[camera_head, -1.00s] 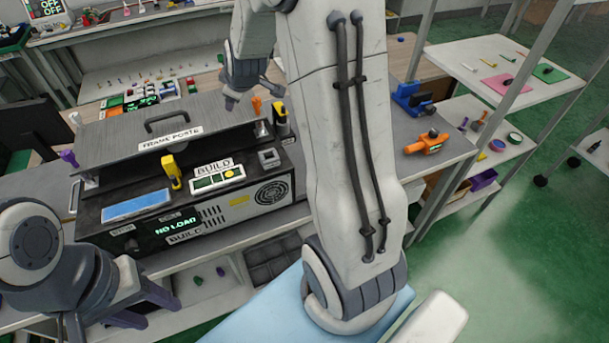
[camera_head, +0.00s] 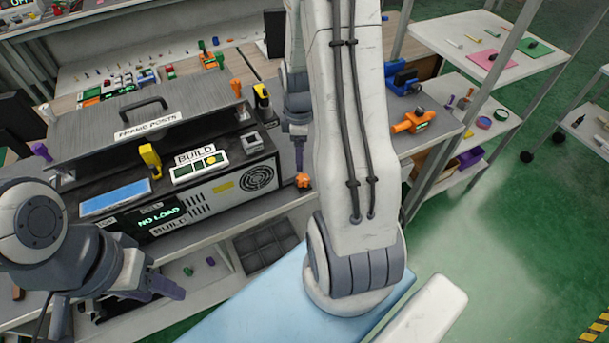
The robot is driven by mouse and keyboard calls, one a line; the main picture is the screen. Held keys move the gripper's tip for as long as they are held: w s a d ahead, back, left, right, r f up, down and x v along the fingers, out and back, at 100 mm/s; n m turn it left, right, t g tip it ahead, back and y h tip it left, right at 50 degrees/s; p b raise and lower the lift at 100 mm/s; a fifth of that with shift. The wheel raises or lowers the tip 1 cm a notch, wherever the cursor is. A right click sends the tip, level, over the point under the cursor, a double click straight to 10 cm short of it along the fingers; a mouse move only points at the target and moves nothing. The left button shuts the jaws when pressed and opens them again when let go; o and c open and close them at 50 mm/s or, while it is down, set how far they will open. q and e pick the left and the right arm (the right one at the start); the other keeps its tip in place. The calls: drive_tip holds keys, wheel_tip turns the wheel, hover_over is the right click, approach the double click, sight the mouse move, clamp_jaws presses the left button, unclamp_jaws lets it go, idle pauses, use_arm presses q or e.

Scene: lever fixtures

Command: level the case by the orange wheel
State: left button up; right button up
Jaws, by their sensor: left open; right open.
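The case (camera_head: 215,200) is a dark box on the bench with a grey ribbed lid (camera_head: 90,130), a blue screen and a light vented front panel. An orange wheel (camera_head: 303,180) shows by the case's front right corner, at the bench edge. My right gripper (camera_head: 299,165) points down just above the orange wheel; its fingers are seen nearly edge-on, and I cannot tell whether they touch it. The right arm hides what lies just right of the wheel. My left gripper (camera_head: 112,303) is open and empty, low in front of the case's left end.
Yellow handles (camera_head: 150,160) and a purple handle (camera_head: 41,152) rise from the case. A blue vise (camera_head: 401,78) and an orange tool (camera_head: 412,122) stand on the bench to the right. A shelf unit (camera_head: 490,50) is beyond.

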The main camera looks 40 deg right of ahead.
sight(301, 178)
wheel_tip(301, 178, down, 10)
drive_tip(key=shift+r+p, duration=0.2)
drive_tip(key=shift+p, duration=0.55)
clamp_jaws()
